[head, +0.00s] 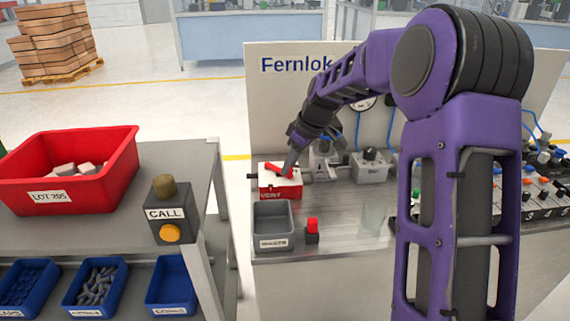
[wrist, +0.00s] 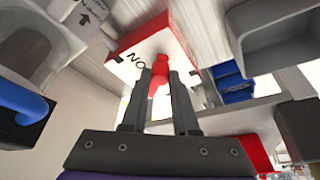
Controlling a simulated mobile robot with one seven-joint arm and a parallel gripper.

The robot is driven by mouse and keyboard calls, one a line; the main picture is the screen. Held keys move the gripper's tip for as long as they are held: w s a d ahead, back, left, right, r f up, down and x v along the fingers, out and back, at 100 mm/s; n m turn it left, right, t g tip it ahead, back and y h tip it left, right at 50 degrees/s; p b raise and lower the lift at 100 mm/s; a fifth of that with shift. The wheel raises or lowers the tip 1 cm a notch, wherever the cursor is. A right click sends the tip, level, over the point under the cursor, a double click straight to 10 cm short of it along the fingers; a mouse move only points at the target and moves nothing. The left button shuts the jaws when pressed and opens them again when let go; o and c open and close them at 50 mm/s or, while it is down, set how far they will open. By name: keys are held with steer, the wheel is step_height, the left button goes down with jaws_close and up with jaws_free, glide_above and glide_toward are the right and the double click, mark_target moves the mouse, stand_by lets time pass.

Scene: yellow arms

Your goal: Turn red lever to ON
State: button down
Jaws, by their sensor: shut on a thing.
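The red lever (head: 273,170) lies on the white top of a red and white box (head: 280,192) marked VENT, at the left end of the bench. In the wrist view the lever (wrist: 160,68) runs from its pivot on the white face down between my fingers. An ON mark, seen upside down, is on the white face beside the lever. My gripper (head: 289,170) is at the lever, and in the wrist view its fingertips (wrist: 161,73) are shut on the lever from both sides. The fingers partly hide the lever in the head view.
A grey bin (head: 258,241) stands just in front of the box, and a small red-topped block (head: 312,232) is right of it. Grey fittings with blue hoses stand to the right. A side table with a red crate (head: 112,180) and CALL button (head: 170,212) is left.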

steer(key=shift+w+d+n+g+p, duration=0.3)
steer(key=shift+w+d+n, duration=0.15)
steer(key=shift+n, duration=0.45)
steer(key=c, duration=0.7)
jaws_free()
steer(key=v, duration=0.5)
steer(key=p+v, duration=0.1)
steer(key=v, duration=0.5)
steer(key=p+v, duration=0.1)
steer(key=v, duration=0.5)
steer(key=shift+d+r, duration=0.15)
steer(key=shift+d, duration=0.2)
